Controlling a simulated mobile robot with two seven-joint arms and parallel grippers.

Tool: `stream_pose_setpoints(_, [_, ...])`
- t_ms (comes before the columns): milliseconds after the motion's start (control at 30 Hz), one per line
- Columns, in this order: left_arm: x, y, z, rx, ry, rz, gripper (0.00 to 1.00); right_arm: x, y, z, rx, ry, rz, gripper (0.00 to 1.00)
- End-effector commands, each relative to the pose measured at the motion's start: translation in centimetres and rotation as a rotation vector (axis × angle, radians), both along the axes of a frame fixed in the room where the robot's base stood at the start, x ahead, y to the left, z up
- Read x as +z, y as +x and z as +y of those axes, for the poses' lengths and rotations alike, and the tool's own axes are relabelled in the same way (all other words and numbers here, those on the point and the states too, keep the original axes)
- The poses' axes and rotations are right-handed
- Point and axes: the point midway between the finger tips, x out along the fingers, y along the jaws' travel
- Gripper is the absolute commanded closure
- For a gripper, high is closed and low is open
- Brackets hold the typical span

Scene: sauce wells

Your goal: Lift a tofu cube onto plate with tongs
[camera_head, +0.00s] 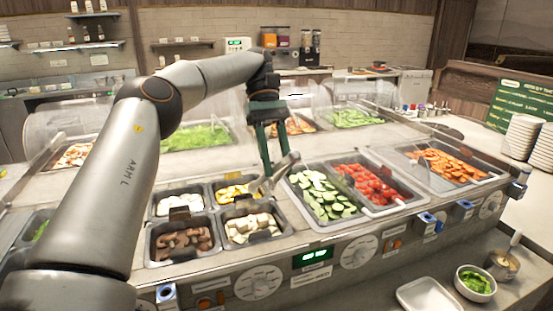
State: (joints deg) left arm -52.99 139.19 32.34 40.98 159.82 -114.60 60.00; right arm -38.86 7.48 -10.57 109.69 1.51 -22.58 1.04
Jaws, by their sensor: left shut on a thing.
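The tofu cubes (265,224) appear as white pieces in a front well of the counter, with a dark label over part of them. My left gripper (268,172) reaches down over the counter, behind and above that well. It is shut on metal tongs (284,166), which slant down to the left toward the tofu well and the yellow-food well. I cannot tell whether the tong tips touch anything. A white square plate (427,296) lies on the lower front ledge at bottom right, and no food shows on it. My right gripper is not in view.
Cucumber slices (325,196), red tomatoes (368,185) and carrots (449,166) fill wells to the right. Mushrooms (182,243) lie in the well left of the tofu. Stacked plates (524,136) stand at far right.

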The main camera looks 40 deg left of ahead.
Motion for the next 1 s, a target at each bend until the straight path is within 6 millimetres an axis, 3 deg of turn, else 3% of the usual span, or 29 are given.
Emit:
stream_pose_setpoints(633, [-6.1, -0.1, 0.0, -0.002, -0.001, 0.003, 0.69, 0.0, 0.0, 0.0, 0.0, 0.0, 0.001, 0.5])
stream_pose_setpoints(1000, [-6.1, 0.0, -0.1, -0.002, -0.001, 0.0, 0.69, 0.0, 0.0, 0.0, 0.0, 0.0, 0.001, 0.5])
